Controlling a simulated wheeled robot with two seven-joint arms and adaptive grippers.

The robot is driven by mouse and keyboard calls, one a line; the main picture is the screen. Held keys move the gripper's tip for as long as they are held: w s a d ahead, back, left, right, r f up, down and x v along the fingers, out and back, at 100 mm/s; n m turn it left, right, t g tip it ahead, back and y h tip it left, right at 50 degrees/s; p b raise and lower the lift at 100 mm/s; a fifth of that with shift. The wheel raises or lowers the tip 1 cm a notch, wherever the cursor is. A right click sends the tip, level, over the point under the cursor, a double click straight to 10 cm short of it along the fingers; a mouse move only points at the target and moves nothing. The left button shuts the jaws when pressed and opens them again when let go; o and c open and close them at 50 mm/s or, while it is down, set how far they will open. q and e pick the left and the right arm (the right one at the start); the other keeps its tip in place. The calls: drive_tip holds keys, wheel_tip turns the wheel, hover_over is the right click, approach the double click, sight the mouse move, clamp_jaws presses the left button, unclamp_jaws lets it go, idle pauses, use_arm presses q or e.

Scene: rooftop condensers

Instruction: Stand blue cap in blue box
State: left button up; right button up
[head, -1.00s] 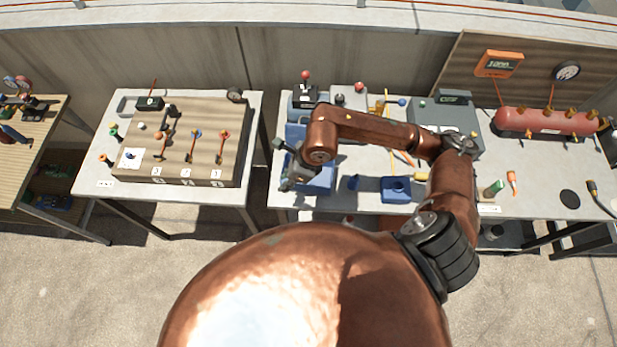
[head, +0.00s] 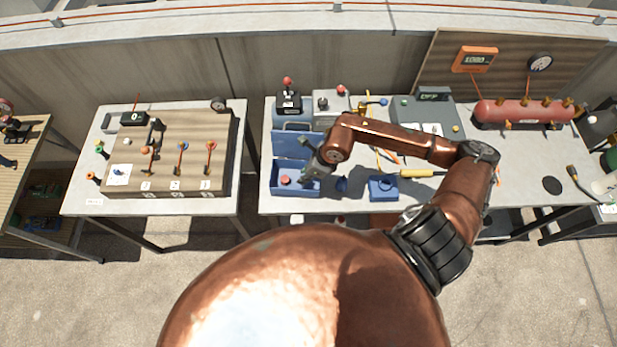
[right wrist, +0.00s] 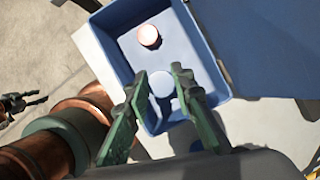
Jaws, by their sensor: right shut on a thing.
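The blue box (head: 294,189) stands open near the left front of the right-hand table, its lid (head: 292,146) raised at the back. The box interior also shows in the right wrist view (right wrist: 184,32). A red-topped round piece (right wrist: 149,37) stands inside it. My right gripper (right wrist: 159,78) is over the box, its green-padded fingers shut on the pale blue round top of the blue cap (right wrist: 161,86). The cap's lower part is hidden, so I cannot tell whether it touches the box floor. In the head view my right gripper (head: 311,172) covers the box's right part. My left gripper is not in view.
A dark blue conical piece (head: 341,185) and a blue block with a round opening (head: 384,189) stand right of the box. A yellow-handled tool (head: 420,173) lies beyond. Switch units (head: 289,104) stand behind. Another table with a wooden panel (head: 190,150) is at left.

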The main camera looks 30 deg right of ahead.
drive_tip(key=shift+d+f, duration=0.65)
drive_tip(key=shift+f, duration=0.1)
drive_tip(key=shift+w+f+p, duration=0.1)
drive_tip(key=shift+f+p, duration=0.2)
drive_tip(key=shift+f, duration=1.35)
drive_tip(key=o, duration=0.8)
drive_tip(key=shift+c, duration=0.2)
drive_tip(key=v, duration=1.2)
drive_tip(key=shift+b, duration=0.3)
